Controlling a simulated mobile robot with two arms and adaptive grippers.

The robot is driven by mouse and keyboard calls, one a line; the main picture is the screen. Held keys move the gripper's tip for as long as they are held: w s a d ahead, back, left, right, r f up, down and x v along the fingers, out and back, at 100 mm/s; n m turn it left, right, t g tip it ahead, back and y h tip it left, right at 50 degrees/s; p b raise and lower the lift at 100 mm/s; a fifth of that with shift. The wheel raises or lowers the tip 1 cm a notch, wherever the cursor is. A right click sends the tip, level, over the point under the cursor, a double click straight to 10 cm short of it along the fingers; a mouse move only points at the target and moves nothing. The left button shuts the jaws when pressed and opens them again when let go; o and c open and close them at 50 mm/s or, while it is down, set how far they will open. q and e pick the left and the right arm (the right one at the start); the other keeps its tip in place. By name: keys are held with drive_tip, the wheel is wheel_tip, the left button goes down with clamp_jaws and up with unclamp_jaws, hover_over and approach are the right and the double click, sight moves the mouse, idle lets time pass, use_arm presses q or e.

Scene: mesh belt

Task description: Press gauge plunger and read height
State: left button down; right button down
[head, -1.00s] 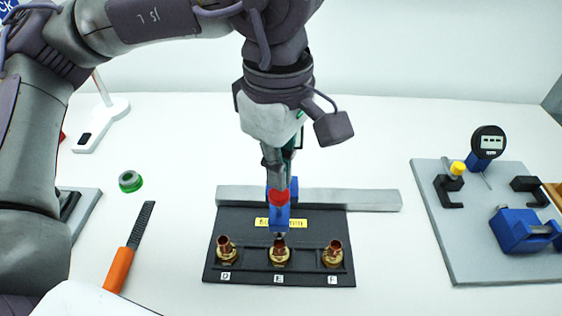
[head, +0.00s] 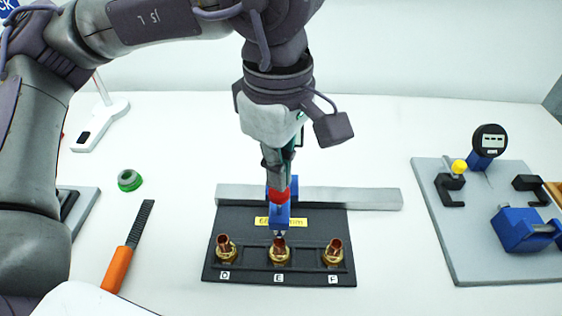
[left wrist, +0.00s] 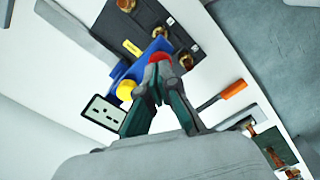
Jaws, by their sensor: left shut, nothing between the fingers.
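A black rack (head: 225,218) with a yellow label holds three brass fittings: D (head: 226,248), E (head: 280,250) and F (head: 333,253). A blue gauge (head: 279,214) with a red plunger cap (head: 281,195) stands upright behind and over fitting E. I cannot tell if its tip touches the fitting. My left gripper (head: 277,181) is shut with nothing between its fingers, its tips at the red cap. In the left wrist view, the fingertips (left wrist: 157,72) meet the red cap (left wrist: 158,57). A display (left wrist: 102,115) and yellow knob (left wrist: 127,91) show beside the blue body; the digits are unreadable.
A metal bar (head: 370,199) lies behind the rack. An orange-handled file (head: 118,268) and a green ring (head: 129,180) lie at left. At right, a grey plate (head: 450,255) carries black clamps, a blue block (head: 520,232) and a round digital indicator (head: 489,142).

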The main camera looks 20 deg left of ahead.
sight(279, 194)
use_arm(q)
drive_tip(key=shift+f+b, duration=2.35)
drive_tip(key=shift+f, duration=0.15)
drive_tip(key=shift+r, duration=0.1)
drive_tip(key=shift+r+p, duration=2.55)
drive_tip(key=shift+r, duration=1.45)
